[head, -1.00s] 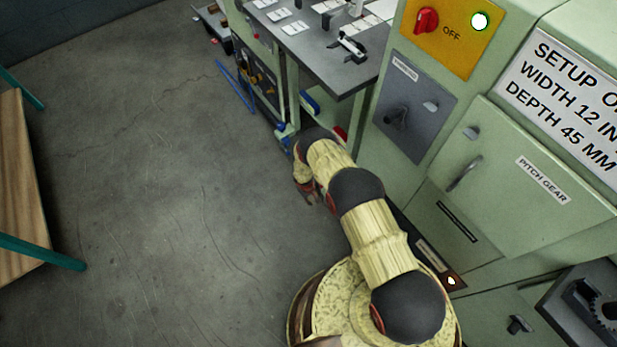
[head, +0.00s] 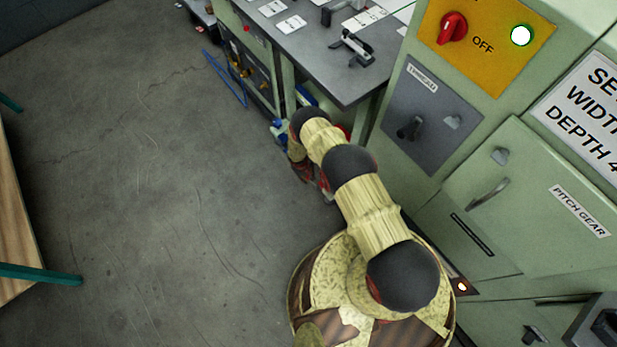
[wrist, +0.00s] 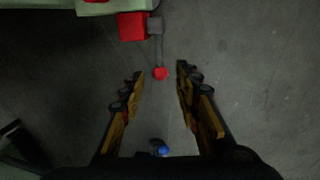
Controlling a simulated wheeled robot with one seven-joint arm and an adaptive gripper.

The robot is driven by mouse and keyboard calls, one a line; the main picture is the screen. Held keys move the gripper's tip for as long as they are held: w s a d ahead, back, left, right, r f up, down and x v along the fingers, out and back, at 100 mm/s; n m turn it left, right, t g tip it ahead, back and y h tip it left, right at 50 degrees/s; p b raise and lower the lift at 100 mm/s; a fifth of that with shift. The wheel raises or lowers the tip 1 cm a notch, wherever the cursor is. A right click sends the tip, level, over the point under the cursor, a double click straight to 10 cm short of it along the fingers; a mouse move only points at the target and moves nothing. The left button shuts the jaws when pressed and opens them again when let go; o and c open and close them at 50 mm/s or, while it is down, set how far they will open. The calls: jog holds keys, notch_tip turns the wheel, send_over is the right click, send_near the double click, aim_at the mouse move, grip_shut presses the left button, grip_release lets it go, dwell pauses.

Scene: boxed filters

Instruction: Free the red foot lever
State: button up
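In the wrist view a red block (wrist: 133,26) sits at the top, beside a grey bracket (wrist: 155,25). A thin grey rod runs from the bracket down to a round red knob (wrist: 160,73). I cannot tell which of these red parts is the foot lever. My gripper (wrist: 160,76) is open, with its two fingers on either side of the knob in the picture; no contact shows. A small blue thing (wrist: 160,148) shows lower down between the fingers, near the palm. In the head view my arm hides most of a red part (head: 346,132) low beside the bench.
A grey-topped bench (head: 345,75) with cards and a clamp stands at the back. The green machine (head: 530,165) with a yellow switch panel (head: 485,40) fills the right. A blue hose (head: 225,78) lies on the floor. A wooden table (head: 15,220) is at the left; floor between is clear.

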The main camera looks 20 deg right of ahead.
aim_at(313, 183)
jog(key=f, duration=0.1)
jog(key=f+b, duration=0.1)
jog(key=f, duration=0.1)
jog(key=d+f+b, duration=0.1)
jog(key=f, duration=0.1)
jog(key=shift+w+f, duration=0.15)
jog(key=shift+w, duration=0.15)
jog(key=c, duration=0.3)
grip_shut()
dwell(0.3)
